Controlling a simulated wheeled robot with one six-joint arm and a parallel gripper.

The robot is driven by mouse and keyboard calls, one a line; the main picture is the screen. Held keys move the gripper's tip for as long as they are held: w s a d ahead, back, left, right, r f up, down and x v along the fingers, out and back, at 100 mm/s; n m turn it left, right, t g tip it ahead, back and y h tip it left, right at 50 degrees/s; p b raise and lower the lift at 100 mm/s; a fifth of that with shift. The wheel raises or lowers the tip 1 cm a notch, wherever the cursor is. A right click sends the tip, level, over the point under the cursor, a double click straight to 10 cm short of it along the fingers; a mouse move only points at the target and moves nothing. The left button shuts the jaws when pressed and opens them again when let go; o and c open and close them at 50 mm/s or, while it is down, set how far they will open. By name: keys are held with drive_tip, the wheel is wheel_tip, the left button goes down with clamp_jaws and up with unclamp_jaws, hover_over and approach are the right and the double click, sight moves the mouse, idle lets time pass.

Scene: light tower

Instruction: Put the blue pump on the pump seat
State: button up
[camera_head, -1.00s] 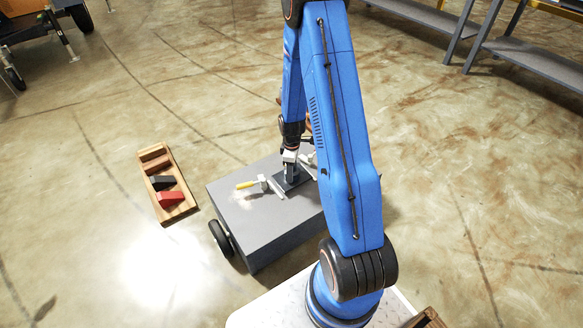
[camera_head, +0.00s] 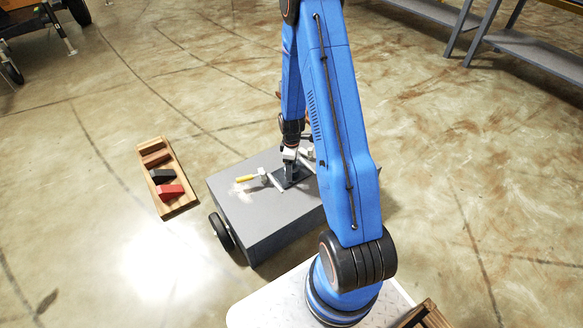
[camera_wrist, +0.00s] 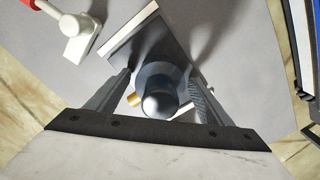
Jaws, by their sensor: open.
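The blue pump (camera_wrist: 160,84) shows from above in the wrist view as a dark blue-grey round body with a shiny domed top and a brass fitting. It looks upright over a dark plate with a pale edge (camera_wrist: 132,34), which appears to be the pump seat. In the head view the dark plate (camera_head: 283,181) lies on the grey box. My gripper (camera_wrist: 161,82) is open, with one finger on each side of the pump; I cannot tell whether they touch it. In the head view my gripper (camera_head: 291,158) is low over the plate, hiding most of the pump.
A yellow-handled tool (camera_head: 244,179) lies on the grey wheeled box (camera_head: 230,205), left of the plate. A red-handled tool with a white head (camera_wrist: 78,34) lies near the plate. A wooden tray (camera_head: 179,208) with black and red blocks stands on the floor at left.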

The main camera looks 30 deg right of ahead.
wheel_tip(320, 180, up, 12)
drive_tip(key=shift+r, duration=0.2)
drive_tip(key=s+a+r+m+t, duration=0.1)
drive_tip(key=s+a+r, duration=0.2)
drive_tip(key=r, duration=0.5)
drive_tip(key=s+a+r+m+t, duration=0.1)
drive_tip(key=s+a+r+m, duration=0.2)
drive_tip(key=r, duration=0.5)
drive_tip(key=s+a+r, duration=0.3)
drive_tip(key=s+r, duration=0.1)
drive_tip(key=r, duration=0.4)
drive_tip(key=s+a+r+m+t, duration=0.1)
drive_tip(key=s+r, duration=0.4)
drive_tip(key=s, duration=0.5)
drive_tip(key=s+a+r+m+t, duration=0.1)
drive_tip(key=s+a+r+m, duration=0.3)
drive_tip(key=s, duration=0.6)
drive_tip(key=shift+a+r+t, duration=0.4)
drive_tip(key=shift+a+r, duration=0.3)
drive_tip(key=shift+a, duration=0.2)
drive_tip(key=shift+s, duration=0.1)
